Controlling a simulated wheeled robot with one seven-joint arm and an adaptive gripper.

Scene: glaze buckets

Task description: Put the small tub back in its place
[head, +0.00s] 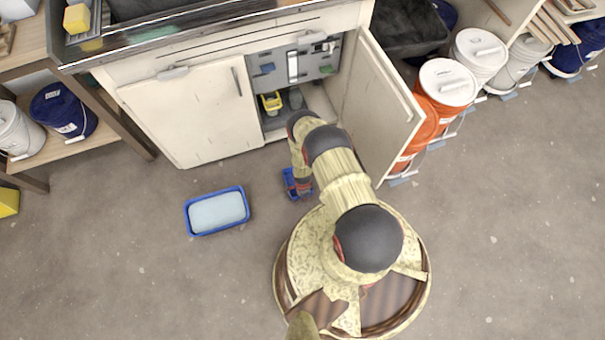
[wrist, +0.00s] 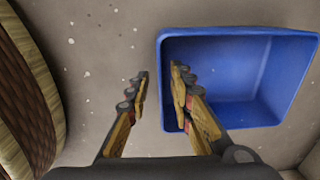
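The small blue tub (wrist: 235,75) sits on the floor in the wrist view, and its visible inside looks empty. In the head view a small part of it (head: 289,179) shows beside my gripper, just in front of the open cabinet; my arm hides the rest. My gripper (wrist: 158,74) is open at the tub's left wall in the wrist view. One finger is outside the wall and the other is over the tub's inside. I cannot tell whether either finger touches it.
A larger blue tray (head: 188,218) with pale contents lies on the floor to the left. The cabinet's right door (head: 378,108) stands open; a yellow container (head: 271,102) is inside. Buckets, including an orange one (head: 428,112), line the right. The floor between tray and tub is clear.

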